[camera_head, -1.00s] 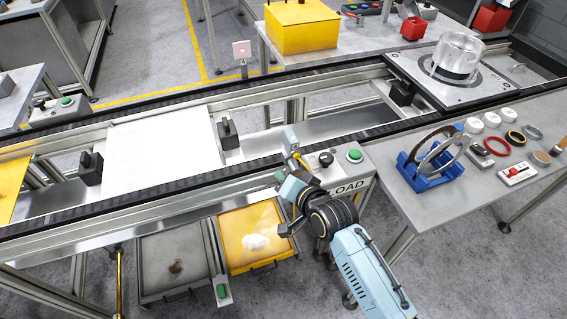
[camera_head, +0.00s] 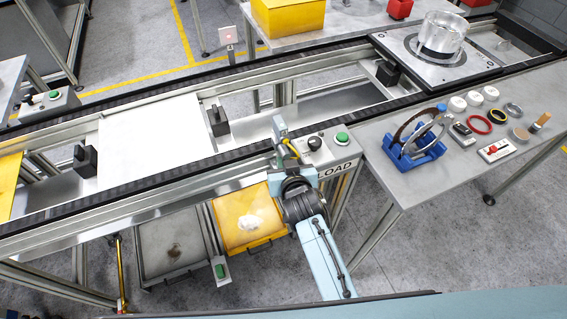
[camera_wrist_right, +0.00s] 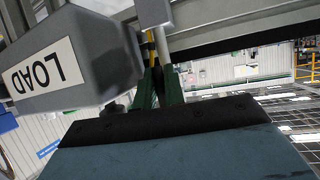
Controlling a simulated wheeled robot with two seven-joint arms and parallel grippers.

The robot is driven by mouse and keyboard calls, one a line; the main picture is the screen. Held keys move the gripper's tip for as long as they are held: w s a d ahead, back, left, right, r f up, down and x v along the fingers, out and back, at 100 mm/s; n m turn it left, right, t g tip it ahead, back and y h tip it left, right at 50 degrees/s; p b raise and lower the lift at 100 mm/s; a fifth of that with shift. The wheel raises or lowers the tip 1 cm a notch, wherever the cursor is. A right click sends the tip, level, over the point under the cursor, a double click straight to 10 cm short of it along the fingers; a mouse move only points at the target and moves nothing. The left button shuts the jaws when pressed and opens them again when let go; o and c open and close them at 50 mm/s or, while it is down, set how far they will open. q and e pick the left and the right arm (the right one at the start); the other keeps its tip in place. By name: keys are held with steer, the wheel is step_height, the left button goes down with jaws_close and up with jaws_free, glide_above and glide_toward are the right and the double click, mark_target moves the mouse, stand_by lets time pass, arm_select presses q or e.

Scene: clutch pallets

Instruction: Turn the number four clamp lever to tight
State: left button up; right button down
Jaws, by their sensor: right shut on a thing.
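A yellow clamp lever (camera_head: 291,149) sits on a grey bracket (camera_head: 279,127) at the conveyor's near rail, just left of the LOAD control box (camera_head: 335,160). I cannot read a number on it. My right gripper (camera_head: 288,158) is at the lever, its arm coming up from below. In the right wrist view, the dark green fingers (camera_wrist_right: 158,75) are shut on the yellow lever (camera_wrist_right: 152,48), beside the LOAD box (camera_wrist_right: 70,62). The fingers hide the lever's lower end. My left gripper is not in view.
The LOAD box has a black knob (camera_head: 314,143) and a green button (camera_head: 342,139). A side table (camera_head: 385,185) holds a blue stand (camera_head: 412,153) and small parts. A yellow tray (camera_head: 222,238) and a grey tray (camera_head: 150,262) lie below the conveyor.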

stand_by(0.6)
steer(key=c, duration=1.5)
jaws_free()
steer(key=p+v, duration=0.1)
steer(key=v, duration=1.2)
steer(key=shift+s, duration=0.15)
